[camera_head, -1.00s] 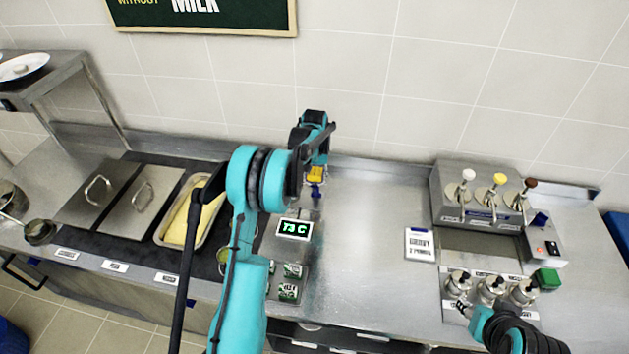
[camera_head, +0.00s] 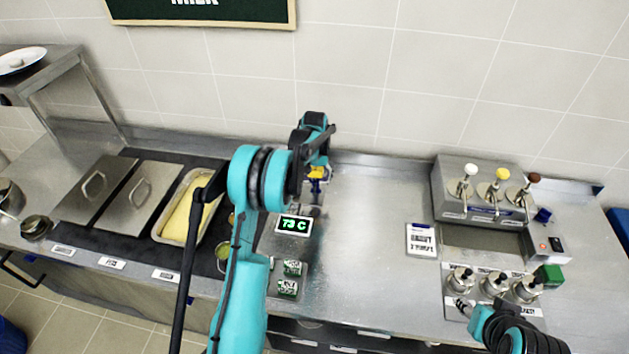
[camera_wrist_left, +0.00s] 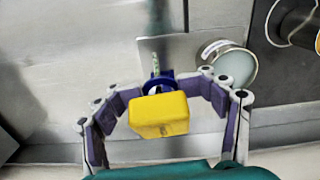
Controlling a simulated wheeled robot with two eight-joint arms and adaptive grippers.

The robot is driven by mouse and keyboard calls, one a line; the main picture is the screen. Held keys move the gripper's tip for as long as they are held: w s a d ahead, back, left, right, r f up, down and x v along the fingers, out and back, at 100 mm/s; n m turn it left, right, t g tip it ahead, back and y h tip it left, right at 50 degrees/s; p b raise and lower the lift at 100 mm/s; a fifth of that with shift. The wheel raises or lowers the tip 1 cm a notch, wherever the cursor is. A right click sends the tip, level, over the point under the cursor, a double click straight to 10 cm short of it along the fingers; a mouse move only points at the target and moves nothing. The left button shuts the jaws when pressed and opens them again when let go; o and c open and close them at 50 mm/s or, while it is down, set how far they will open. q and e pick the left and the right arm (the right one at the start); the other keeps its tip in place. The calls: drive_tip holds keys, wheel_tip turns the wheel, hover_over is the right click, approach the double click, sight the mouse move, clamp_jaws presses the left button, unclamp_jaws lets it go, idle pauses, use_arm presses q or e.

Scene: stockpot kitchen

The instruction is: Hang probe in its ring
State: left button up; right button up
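The probe's yellow block-shaped handle (camera_wrist_left: 160,115) is between the fingers of my left gripper (camera_wrist_left: 160,84) in the left wrist view, with the purple finger pads close against its sides at the far end. A blue ring-like part (camera_wrist_left: 158,82) shows just beyond the handle, and a thin pale stem (camera_wrist_left: 155,62) beyond that. Whether the stem passes through the blue part is hidden. In the head view the yellow handle (camera_head: 318,172) shows below my left wrist, above the counter, beside a small display reading 73 C (camera_head: 294,225). My right gripper (camera_head: 464,308) is low at the right; its fingers are unclear.
A pan with yellow food (camera_head: 180,222) and lidded pans (camera_head: 142,205) are left of my arm. A pump dispenser (camera_head: 478,192) and several metal-topped jars (camera_head: 495,284) stand right. A sign card (camera_head: 421,240) lies between. The counter middle (camera_head: 365,225) is clear.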

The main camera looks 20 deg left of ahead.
use_arm(q)
drive_tip(key=shift+r, duration=0.2)
drive_tip(key=shift+r, duration=0.45)
wheel_tip(320, 180, up, 11)
drive_tip(key=shift+s+f, duration=0.1)
drive_tip(key=s+d+r+m+t+b, duration=0.1)
drive_tip(key=s+d+r+t+b, duration=0.15)
drive_tip(key=s+d, duration=0.4)
drive_tip(key=s+d+r+m+t+b, duration=0.1)
drive_tip(key=s+d+r+b, duration=0.2)
drive_tip(key=s, duration=0.6)
drive_tip(key=s+d+f+m+t+b, duration=0.1)
drive_tip(key=s+f, duration=0.3)
drive_tip(key=s, duration=0.4)
drive_tip(key=s+d+f+m+t+b, duration=0.1)
drive_tip(key=s+d+f, duration=0.3)
drive_tip(key=s, duration=0.4)
drive_tip(key=shift+s+d+f+t+b, duration=0.2)
drive_tip(key=shift+f+t+b, duration=0.25)
drive_tip(key=shift+t, duration=0.4)
